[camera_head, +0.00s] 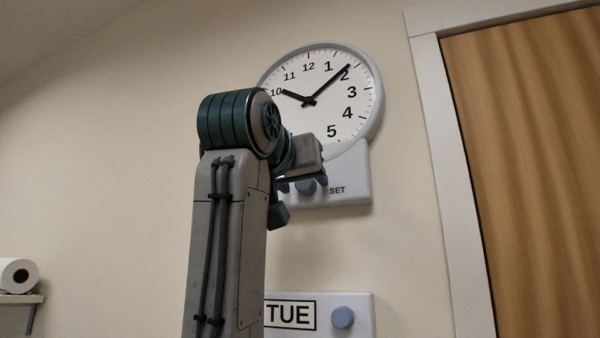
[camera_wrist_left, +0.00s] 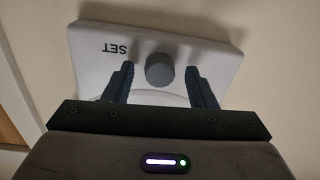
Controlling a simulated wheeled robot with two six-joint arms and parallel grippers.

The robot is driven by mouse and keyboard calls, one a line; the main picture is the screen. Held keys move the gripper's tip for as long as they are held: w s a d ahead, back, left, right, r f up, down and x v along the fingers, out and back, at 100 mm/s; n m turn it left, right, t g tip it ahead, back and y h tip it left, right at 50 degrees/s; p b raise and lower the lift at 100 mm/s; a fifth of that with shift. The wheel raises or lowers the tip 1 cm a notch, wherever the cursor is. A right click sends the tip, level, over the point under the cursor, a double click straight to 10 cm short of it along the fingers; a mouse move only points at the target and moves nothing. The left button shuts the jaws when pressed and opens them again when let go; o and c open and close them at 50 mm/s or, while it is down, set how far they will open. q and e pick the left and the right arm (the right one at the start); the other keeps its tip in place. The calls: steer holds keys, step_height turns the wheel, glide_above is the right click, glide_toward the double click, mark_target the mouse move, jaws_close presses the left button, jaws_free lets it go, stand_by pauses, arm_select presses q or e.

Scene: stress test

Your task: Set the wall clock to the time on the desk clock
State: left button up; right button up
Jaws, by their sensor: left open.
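The wall clock (camera_head: 340,115) is round and white with a grey rim; its lower left is hidden behind my left arm. Its short hand points just past 10 and its long hand just short of 2. Below the dial is a pale panel marked SET (camera_head: 350,188) with a round grey knob (camera_head: 307,188). My left gripper (camera_head: 302,183) is at this knob. In the left wrist view the knob (camera_wrist_left: 159,70) sits between the open fingers, with a gap on each side. The desk clock is not in view, nor is my right gripper.
Below is another wall panel with a TUE sign (camera_head: 289,315) and a blue-grey knob (camera_head: 343,317). A wooden door (camera_head: 530,150) in a pale frame (camera_head: 450,190) stands right. A paper roll (camera_head: 18,276) lies on a small shelf (camera_head: 22,299) at lower left.

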arm_select(q)
steer(key=shift+c, duration=0.4)
steer(key=c, duration=0.9)
steer(key=shift+f, duration=0.1)
